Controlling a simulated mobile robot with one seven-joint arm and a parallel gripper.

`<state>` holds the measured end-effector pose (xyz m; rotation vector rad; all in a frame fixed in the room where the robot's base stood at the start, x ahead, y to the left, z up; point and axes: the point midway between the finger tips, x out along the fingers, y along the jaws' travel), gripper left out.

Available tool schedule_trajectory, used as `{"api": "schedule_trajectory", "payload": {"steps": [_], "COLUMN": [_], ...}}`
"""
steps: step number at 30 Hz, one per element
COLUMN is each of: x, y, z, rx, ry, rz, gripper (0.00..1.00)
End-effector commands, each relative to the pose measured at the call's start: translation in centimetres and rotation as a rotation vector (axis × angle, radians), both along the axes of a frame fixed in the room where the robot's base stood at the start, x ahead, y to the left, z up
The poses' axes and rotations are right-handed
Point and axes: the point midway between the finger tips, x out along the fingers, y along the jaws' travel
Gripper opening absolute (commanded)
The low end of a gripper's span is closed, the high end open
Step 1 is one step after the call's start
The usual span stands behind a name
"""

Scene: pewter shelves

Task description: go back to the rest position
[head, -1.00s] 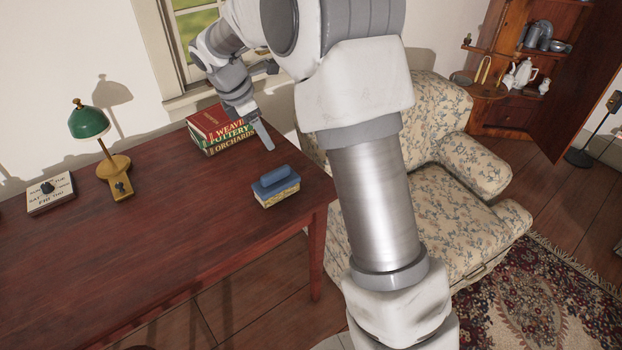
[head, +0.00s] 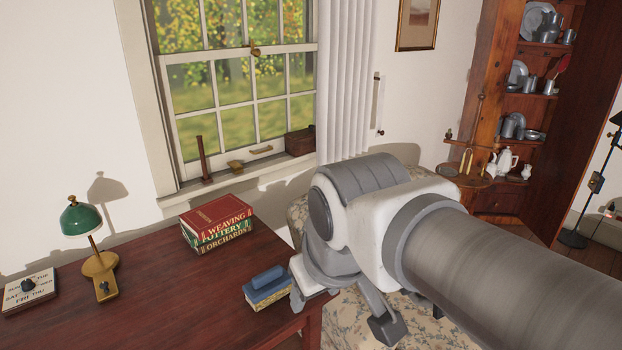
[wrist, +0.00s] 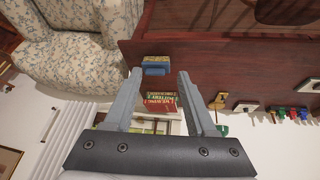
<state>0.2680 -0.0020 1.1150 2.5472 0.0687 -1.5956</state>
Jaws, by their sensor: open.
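My gripper (wrist: 160,74) is open and empty in the wrist view, its two grey fingers apart with nothing between them but the distant room. In the head view my arm reaches in from the right, bent above the armchair (head: 410,336), and one finger hangs below the wrist past the table's right end.
A window (head: 240,100) is behind. A wooden corner cupboard (head: 490,130) stands back right.

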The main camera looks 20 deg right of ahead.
Motion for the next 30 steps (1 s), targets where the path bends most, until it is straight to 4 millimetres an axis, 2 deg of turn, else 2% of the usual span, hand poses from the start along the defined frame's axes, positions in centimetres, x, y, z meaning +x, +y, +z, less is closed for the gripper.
{"api": "schedule_trajectory", "payload": {"steps": [3,6,17,20,27,30], "x": [-1.5,-2.0,-2.1,-2.1,-2.1,-2.1], "y": [0.1,0.2,0.2,0.2,0.2,0.2], "z": [-0.5,-0.7,-0.6,0.4,4.6,5.4], "rx": [0.062,0.088,0.093,0.093,0.092,0.092], "ry": [-0.03,-0.039,-0.039,-0.039,-0.039,-0.039], "rz": [-0.075,-0.104,-0.11,-0.11,-0.109,-0.108], "gripper": [0.56,0.56,0.56,0.56,0.56,0.56]}}
